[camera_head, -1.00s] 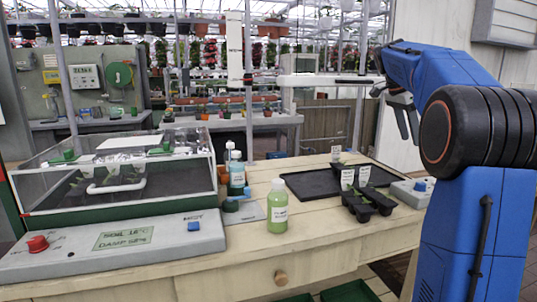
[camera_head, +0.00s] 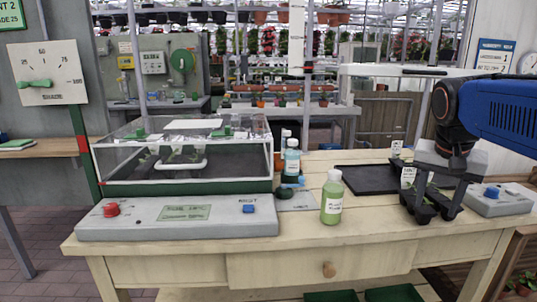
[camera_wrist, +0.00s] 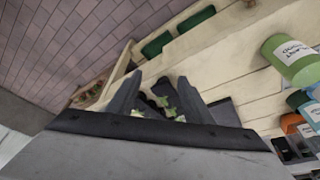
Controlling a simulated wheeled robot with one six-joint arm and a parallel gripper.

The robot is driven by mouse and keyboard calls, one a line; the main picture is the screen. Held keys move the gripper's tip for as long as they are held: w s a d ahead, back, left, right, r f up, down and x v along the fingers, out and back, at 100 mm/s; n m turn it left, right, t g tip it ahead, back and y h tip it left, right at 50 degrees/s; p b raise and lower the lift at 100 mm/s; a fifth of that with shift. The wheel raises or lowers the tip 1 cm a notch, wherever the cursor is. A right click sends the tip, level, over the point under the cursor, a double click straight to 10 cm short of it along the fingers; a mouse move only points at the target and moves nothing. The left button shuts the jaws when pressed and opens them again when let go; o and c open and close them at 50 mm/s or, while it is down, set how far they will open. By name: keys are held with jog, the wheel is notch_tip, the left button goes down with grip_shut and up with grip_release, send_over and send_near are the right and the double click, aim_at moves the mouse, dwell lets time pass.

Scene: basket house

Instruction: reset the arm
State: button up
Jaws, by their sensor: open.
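My gripper (camera_head: 438,192) is open and points down over the right part of the wooden bench, in front of and above the black seedling pots (camera_head: 426,213). In the wrist view my gripper (camera_wrist: 159,76) shows two spread dark fingers. Black pots and small green leaves (camera_wrist: 165,92) show between them, with nothing clearly held. My blue arm comes in from the right in the head view. Whether the fingers touch the pots cannot be told.
A green bottle (camera_head: 332,198) stands left of the pots; it also shows in the wrist view (camera_wrist: 288,60). A black tray (camera_head: 362,180) lies behind. A clear-lidded propagator (camera_head: 185,160) and its control panel (camera_head: 165,218) fill the left. A grey box (camera_head: 498,204) sits at right.

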jog(key=s+a+f+n+t+y, duration=0.1)
jog(key=s+a+f+n, duration=0.3)
jog(key=s+f, duration=0.3)
jog(key=s+a+f+n+y, duration=0.1)
jog(key=s+a+f+n, duration=0.2)
jog(key=s+a+f, duration=0.3)
notch_tip(320, 180, down, 4)
jog(key=shift+s+r+n+t, duration=0.1)
jog(key=shift+s+n+t, duration=0.3)
jog(key=shift+s, duration=0.6)
jog(key=shift+a, duration=0.1)
